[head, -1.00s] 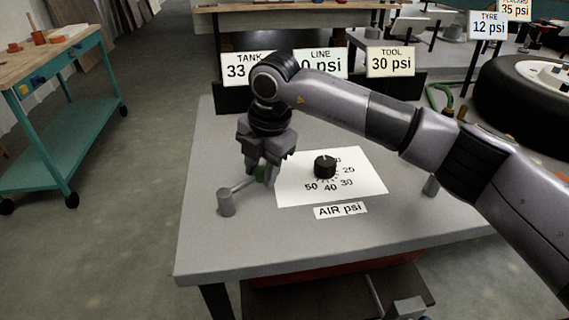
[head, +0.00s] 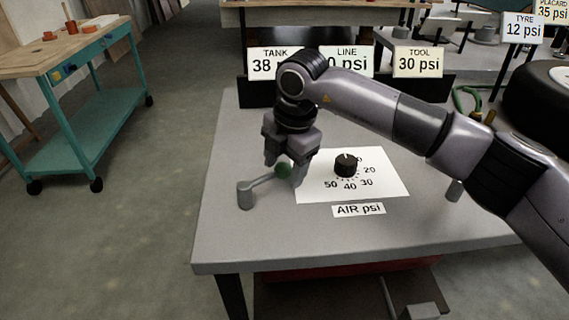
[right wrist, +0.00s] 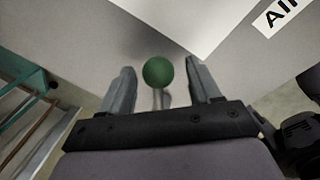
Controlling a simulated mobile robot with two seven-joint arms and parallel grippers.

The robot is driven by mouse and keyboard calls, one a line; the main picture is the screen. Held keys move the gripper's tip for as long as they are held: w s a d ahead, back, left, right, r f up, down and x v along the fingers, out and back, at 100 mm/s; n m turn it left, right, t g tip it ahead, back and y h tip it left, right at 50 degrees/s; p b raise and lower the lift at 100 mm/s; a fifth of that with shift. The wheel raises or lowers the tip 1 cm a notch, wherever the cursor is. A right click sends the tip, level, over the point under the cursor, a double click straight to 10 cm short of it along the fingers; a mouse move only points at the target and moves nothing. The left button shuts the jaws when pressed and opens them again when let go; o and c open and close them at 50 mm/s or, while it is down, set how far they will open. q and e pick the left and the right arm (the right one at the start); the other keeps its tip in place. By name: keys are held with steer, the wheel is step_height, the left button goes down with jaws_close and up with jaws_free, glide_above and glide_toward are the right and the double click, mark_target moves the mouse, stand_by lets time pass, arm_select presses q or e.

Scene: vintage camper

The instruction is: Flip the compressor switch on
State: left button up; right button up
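A lever stands on the left of the grey bench, with a grey post (head: 245,196), a thin arm and a green ball knob (head: 283,170). No label marks it as the compressor switch. My right gripper (head: 285,161) is right at the knob, pointing down. In the right wrist view its two fingers are spread, with the green knob (right wrist: 158,72) showing between them and gaps on both sides. Under the bench, a red body (head: 350,270) is partly hidden, with a grey rod and block (head: 420,310) in front. My left gripper is out of view.
A black dial (head: 346,165) sits on a white card labelled AIR psi. Behind it, signs read TANK 38 psi (head: 275,64) and TOOL 30 psi (head: 418,62); the LINE sign (head: 347,62) is partly covered by my arm. A teal cart (head: 90,130) stands left, across open floor.

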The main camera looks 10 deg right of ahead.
step_height(320, 180, up, 7)
steer(key=s, duration=0.1)
steer(key=shift+d, duration=0.45)
steer(key=shift+s, duration=0.1)
